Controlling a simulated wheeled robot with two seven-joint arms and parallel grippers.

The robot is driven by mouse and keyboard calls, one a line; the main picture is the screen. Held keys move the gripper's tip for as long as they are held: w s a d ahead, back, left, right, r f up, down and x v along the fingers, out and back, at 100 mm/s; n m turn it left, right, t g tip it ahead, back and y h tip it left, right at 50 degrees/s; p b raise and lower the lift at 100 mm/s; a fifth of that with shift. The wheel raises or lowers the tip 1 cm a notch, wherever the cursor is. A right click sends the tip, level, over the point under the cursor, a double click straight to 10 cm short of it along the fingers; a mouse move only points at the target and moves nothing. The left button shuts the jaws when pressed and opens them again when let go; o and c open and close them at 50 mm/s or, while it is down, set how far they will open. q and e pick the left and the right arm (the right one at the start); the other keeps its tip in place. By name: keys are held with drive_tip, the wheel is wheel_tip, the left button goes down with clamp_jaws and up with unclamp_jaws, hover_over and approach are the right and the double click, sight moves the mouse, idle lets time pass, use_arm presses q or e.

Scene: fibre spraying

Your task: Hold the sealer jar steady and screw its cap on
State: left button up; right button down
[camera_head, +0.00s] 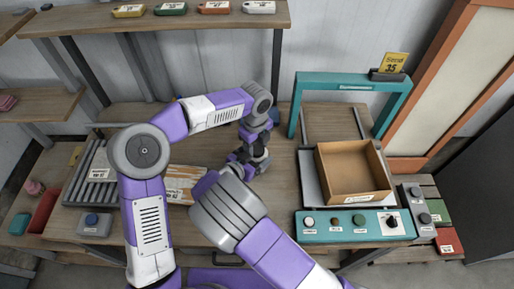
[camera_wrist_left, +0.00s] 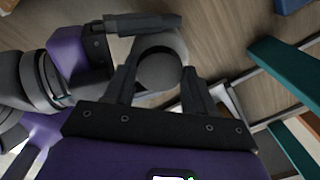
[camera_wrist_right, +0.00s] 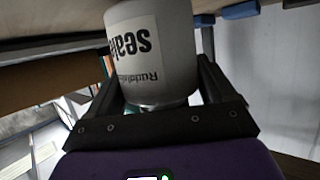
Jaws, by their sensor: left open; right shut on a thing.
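The sealer jar (camera_wrist_right: 152,50) is a pale grey-white jar with a dark-lettered label, upside down in the right wrist view. My right gripper (camera_wrist_right: 158,78) is shut on it, one finger on each side. In the left wrist view a round grey top (camera_wrist_left: 162,70), seen from above, lies between the fingers of my left gripper (camera_wrist_left: 160,82). These fingers are open around it; I cannot tell whether they touch it or whether this is the cap. In the head view my left gripper (camera_head: 249,158) points down over the table; my right wrist hides the jar.
The wooden table (camera_head: 285,165) carries a teal-framed machine (camera_head: 350,83) with an open cardboard box (camera_head: 352,172) at the right. A teal button panel (camera_head: 355,226) is at its front. A grey slatted rack (camera_head: 92,175) and a labelled carton (camera_head: 184,182) lie at the left.

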use_arm(q)
drive_tip(key=r, duration=0.3)
drive_tip(key=shift+s+d, duration=0.25)
drive_tip(key=shift+s, duration=0.1)
drive_tip(key=shift+a+f, duration=0.1)
drive_tip(key=shift+f, duration=0.05)
drive_tip(key=shift+c, duration=1.4)
drive_tip(key=shift+w+n, duration=0.2)
drive_tip(key=shift+n, duration=0.9)
drive_tip(key=n, duration=0.5)
drive_tip(key=shift+r, duration=0.4)
drive_tip(key=n, duration=0.6)
drive_tip(key=shift+w+d+r, duration=0.15)
drive_tip(key=shift+d+r, duration=0.1)
drive_tip(key=shift+r, duration=0.15)
drive_tip(key=n, duration=0.3)
drive_tip(key=shift+r+n, duration=0.25)
drive_tip(key=shift+n, duration=0.15)
drive_tip(key=n, duration=0.3)
drive_tip(key=shift+d+r+n+g, duration=0.1)
drive_tip(key=shift+r+n+g, duration=0.2)
drive_tip(key=shift+n, duration=0.1)
drive_tip(key=n, duration=0.6)
drive_tip(key=shift+r+n+y, duration=0.3)
drive_tip(key=shift+r, duration=0.1)
